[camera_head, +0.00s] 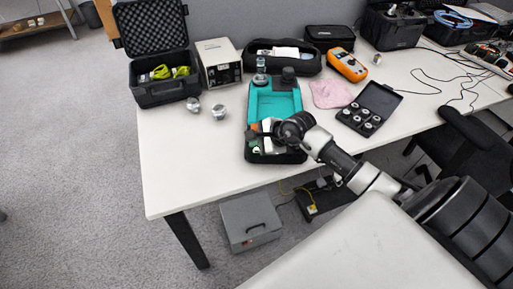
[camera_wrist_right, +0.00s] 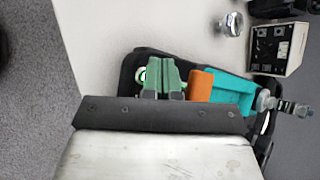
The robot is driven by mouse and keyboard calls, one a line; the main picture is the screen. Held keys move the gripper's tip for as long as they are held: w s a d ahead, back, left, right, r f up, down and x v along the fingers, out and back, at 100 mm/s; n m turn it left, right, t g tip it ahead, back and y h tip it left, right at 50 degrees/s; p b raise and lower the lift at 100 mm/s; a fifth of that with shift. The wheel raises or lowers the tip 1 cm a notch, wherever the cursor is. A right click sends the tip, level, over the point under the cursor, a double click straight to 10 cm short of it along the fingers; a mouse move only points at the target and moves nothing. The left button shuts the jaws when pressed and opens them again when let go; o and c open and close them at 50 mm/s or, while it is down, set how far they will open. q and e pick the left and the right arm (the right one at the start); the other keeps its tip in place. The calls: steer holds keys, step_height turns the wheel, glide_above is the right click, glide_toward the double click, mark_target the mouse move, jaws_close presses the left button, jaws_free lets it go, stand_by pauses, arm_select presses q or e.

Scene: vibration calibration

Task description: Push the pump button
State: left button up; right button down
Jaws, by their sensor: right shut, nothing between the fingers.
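The pump (camera_head: 272,101) is a black-edged device with a teal tray, lying on the white table. It also shows in the wrist view (camera_wrist_right: 232,88). Its round button (camera_head: 256,150) glows green near the pump's front end. In the wrist view a bit of the green ring (camera_wrist_right: 141,77) shows just left of my fingers. My right gripper (camera_head: 264,132) is over the front part of the pump, close to the button. In the wrist view its two green-padded fingers (camera_wrist_right: 162,66) are together and empty. I cannot tell whether they touch the pump. My left gripper is not in view.
An orange block (camera_wrist_right: 199,86) is beside my fingers. Metal pieces (camera_head: 218,111) and a beige box (camera_head: 219,62) stand left of the pump. A pink cloth (camera_head: 330,94) and a small black case (camera_head: 370,109) lie to the right. The table's front left (camera_head: 190,165) is clear.

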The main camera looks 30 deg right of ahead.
mark_target(257, 150)
steer(key=shift+r+p, duration=1.8)
steer(key=shift+r, duration=1.2)
